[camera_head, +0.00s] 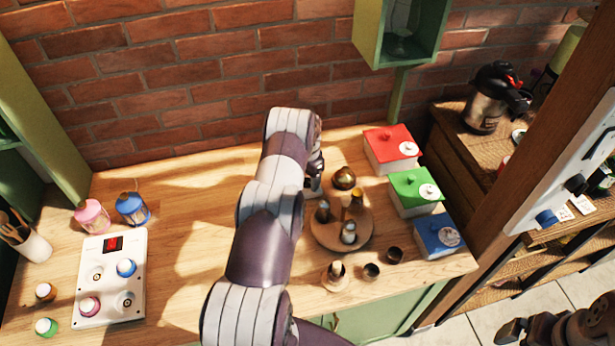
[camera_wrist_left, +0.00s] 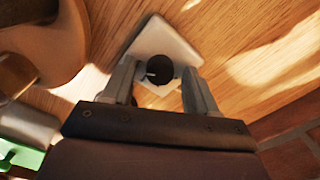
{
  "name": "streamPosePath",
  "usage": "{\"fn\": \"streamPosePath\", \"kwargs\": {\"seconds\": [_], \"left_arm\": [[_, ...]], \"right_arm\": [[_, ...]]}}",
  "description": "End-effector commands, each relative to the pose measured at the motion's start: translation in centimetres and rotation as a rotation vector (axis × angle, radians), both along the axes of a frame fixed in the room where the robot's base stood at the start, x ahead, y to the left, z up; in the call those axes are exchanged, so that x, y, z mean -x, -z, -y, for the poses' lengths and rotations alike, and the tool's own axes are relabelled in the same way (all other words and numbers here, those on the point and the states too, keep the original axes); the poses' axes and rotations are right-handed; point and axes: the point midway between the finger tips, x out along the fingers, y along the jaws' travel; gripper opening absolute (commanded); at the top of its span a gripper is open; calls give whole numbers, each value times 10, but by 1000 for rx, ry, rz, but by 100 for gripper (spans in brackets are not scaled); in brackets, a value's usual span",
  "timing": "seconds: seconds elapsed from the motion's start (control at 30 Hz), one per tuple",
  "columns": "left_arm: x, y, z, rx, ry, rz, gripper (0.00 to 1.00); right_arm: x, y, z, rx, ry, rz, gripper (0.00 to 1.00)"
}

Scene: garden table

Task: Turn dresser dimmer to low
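In the left wrist view, a dimmer with a round black knob (camera_wrist_left: 159,69) and a white pointer mark sits on a pale square plate (camera_wrist_left: 166,42) on the wood. The mark points to the left in that view. My left gripper (camera_wrist_left: 158,70) is open, its fingers on either side of the knob with small gaps showing. In the head view the left gripper (camera_head: 314,180) reaches down to the tabletop behind my arm, which hides most of the dimmer. Dark parts of my right arm (camera_head: 565,328) show at the bottom right; its finger state is unclear.
A round wooden tray (camera_head: 326,238) with small vessels stands close right of the left gripper. Red (camera_head: 388,150), green (camera_head: 412,192) and blue (camera_head: 436,236) boxes line the right. A white control box (camera_head: 112,275) stands left. The brick wall (camera_head: 200,80) is behind.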

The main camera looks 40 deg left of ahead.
Motion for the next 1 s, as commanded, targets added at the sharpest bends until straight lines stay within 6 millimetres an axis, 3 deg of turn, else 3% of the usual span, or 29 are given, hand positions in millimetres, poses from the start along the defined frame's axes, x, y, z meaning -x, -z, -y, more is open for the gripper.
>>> {"fn": "streamPosePath", "kwargs": {"seconds": [0.03, 0.1, 0.17, 0.57, 1.0], "left_arm": [[0, 0, 0, 0, 0, 0, 43], [0, 0, 0, 0, 0, 0, 20], [0, 0, 0, 0, 0, 0, 3], [0, 2, 0, -1, -59, 1, 3], [-1, 3, -1, -1, -414, 5, 3]], "right_arm": [[0, 0, 0, 0, 0, 0, 100], [0, 0, 0, 0, 0, 0, 100], [0, 0, 0, 0, 0, 0, 100], [0, 11, 0, 0, 0, 0, 100], [0, 55, 0, 0, 0, 0, 100]]}}
